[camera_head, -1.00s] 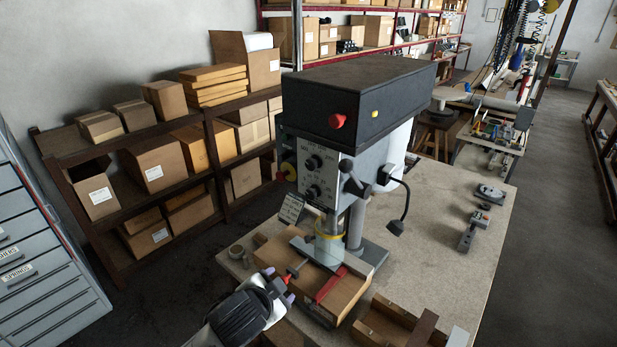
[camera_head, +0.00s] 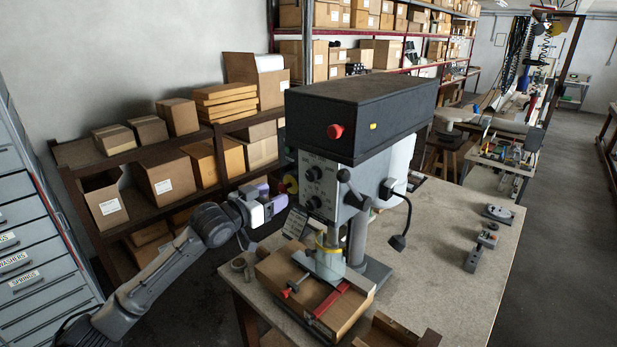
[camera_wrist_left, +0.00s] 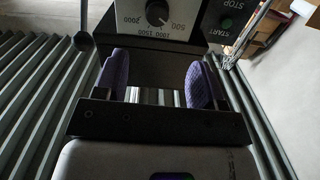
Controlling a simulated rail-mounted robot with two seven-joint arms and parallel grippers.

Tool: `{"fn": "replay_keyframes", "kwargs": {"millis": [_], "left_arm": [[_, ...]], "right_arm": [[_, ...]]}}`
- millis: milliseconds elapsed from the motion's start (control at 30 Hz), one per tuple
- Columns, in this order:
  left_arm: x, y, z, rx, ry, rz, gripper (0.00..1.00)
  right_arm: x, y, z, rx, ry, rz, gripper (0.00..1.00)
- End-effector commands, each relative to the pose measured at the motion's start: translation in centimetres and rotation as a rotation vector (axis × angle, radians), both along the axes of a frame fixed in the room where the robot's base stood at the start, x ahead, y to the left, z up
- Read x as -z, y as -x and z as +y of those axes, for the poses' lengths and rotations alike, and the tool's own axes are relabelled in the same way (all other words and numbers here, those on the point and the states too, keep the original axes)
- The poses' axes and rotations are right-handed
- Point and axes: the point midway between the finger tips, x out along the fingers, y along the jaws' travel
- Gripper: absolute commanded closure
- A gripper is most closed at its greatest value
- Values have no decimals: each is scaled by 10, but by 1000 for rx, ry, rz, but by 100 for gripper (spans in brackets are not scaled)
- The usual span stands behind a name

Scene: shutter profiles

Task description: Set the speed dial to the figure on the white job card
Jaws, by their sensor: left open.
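The drill press has two black dials on its grey front, an upper one (camera_head: 313,173) and a lower one (camera_head: 314,203). In the left wrist view a black dial (camera_wrist_left: 157,12) shows with figures from 500 to 2000, upside down; its exact setting is unclear. I cannot tell which head-view dial it is. A small pale card (camera_head: 294,223) with writing stands left of the drill's column; its figure is too small to read. My left gripper (camera_head: 272,198), with purple fingertips, is open and empty just left of the drill's front, apart from the dials. My right gripper is not in view.
STOP (camera_wrist_left: 229,5) and START buttons sit beside the dial in the wrist view. A dark lever knob (camera_head: 344,175) juts from the drill's front. A wooden box with a red clamp (camera_head: 333,300) lies below. The table's right side (camera_head: 440,250) is mostly clear.

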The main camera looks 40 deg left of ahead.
Motion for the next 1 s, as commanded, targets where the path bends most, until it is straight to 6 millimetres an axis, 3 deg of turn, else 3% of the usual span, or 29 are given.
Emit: {"fn": "replay_keyframes", "kwargs": {"millis": [267, 700, 1000], "left_arm": [[-9, -19, -3, 9, 46, -33, 36], [-8, -97, -10, 9, 43, -31, 36], [-6, -128, -13, 10, 40, -30, 36]], "right_arm": [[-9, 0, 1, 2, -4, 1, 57], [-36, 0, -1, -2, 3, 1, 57], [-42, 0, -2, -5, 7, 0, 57]]}}
